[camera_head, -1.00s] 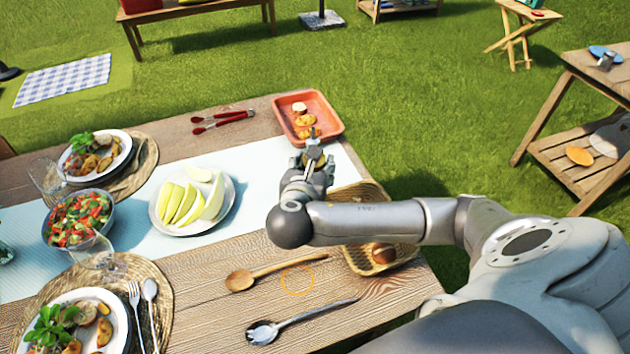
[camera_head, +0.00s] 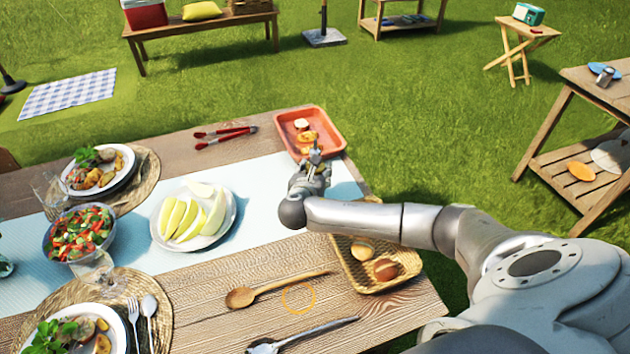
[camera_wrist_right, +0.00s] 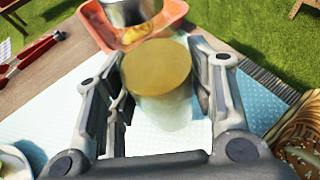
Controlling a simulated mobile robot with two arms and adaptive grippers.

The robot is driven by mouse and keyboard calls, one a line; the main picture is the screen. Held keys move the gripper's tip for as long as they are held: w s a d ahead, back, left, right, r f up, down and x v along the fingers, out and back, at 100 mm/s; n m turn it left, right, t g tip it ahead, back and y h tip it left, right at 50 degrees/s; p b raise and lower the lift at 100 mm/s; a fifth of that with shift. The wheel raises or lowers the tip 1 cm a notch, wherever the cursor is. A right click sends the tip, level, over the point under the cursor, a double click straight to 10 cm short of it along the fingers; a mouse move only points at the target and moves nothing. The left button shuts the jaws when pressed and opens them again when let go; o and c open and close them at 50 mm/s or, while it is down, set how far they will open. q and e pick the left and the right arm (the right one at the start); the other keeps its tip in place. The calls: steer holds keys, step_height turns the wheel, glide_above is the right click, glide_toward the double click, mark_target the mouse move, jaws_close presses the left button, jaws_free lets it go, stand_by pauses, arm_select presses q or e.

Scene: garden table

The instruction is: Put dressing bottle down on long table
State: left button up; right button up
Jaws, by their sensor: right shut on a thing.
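The long wooden table (camera_head: 215,330) fills the lower left of the head view, with a pale blue runner (camera_head: 262,180) along it. My right gripper (camera_head: 314,160) is over the runner's far right part, just in front of the orange tray. In the right wrist view, the dressing bottle, with a round gold cap (camera_wrist_right: 157,68) and a pale body, sits between the two fingers, and the gripper is shut on it. The bottle is mostly hidden in the head view. I cannot tell whether its base touches the table. My left gripper is not in view.
Nearby are an orange tray (camera_head: 336,136) with food, a wicker basket (camera_head: 350,268) with buns, a plate of melon slices (camera_head: 230,215), red tongs (camera_head: 225,132) and a wooden spoon (camera_head: 275,287). An orange ring (camera_head: 299,311) marks bare wood.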

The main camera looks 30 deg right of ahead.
steer(key=shift+w+d+f, duration=0.2)
steer(key=shift+w+f, duration=0.05)
steer(key=shift+f, duration=1.45)
steer(key=shift+s+f, duration=0.1)
steer(key=o, duration=1.2)
steer(key=shift+a, duration=0.1)
steer(key=shift+o, duration=0.2)
steer(key=v, duration=1.2)
